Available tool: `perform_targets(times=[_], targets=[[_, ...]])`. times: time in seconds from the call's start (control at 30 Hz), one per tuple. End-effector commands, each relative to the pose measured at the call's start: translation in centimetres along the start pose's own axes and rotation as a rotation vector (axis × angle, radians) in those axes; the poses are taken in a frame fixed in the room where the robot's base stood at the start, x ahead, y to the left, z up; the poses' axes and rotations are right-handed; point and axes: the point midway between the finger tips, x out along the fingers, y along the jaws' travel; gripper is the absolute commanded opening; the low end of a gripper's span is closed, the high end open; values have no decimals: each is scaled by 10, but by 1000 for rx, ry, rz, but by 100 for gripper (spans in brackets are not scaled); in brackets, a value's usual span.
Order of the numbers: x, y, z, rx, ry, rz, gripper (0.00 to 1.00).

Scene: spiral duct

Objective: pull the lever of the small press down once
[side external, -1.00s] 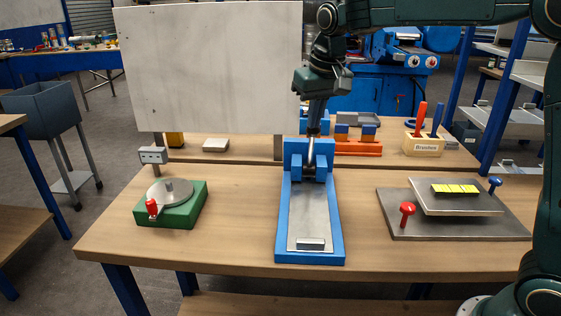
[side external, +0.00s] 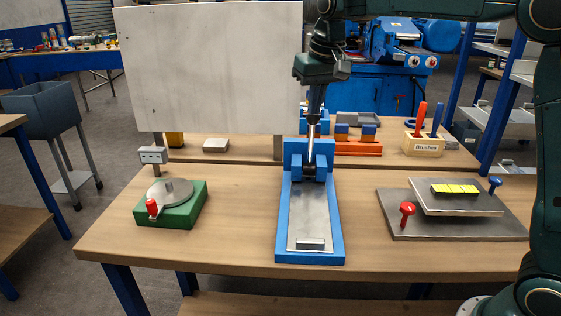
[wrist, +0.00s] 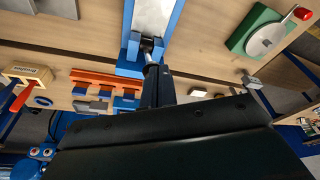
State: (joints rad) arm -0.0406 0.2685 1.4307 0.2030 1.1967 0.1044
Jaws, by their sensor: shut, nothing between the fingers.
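The small press (side external: 333,225) is blue with a bare grey plate and stands in the middle of the bench. Its lever (side external: 311,146) is a thin metal rod standing near upright from the blue hinge block at the back. The rod also shows in the wrist view (wrist: 150,60). My gripper (side external: 314,118) is shut with its dark fingers pointing down at the lever's upper end. In the wrist view the fingers (wrist: 155,82) overlap the top of the rod and hide it. I cannot tell whether they touch it.
A green turntable (side external: 185,214) with a red knob stands left. A steel plate fixture (side external: 455,228) with red and blue knobs stands right. Behind are a white panel (side external: 210,70), an orange rack (side external: 357,149) and a brush box (side external: 424,147). Bench beside the press is clear.

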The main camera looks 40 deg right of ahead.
Motion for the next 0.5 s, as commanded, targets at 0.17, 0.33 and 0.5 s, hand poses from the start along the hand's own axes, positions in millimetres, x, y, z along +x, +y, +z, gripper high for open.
perform_targets(times=[0.17, 0.33, 0.5], targets=[[-3, 4, -8, 1, 0, 0, 0], [-6, 7, -14, 1, 0, 0, 0], [-10, 10, -22, 0, 1, 0, 0]])
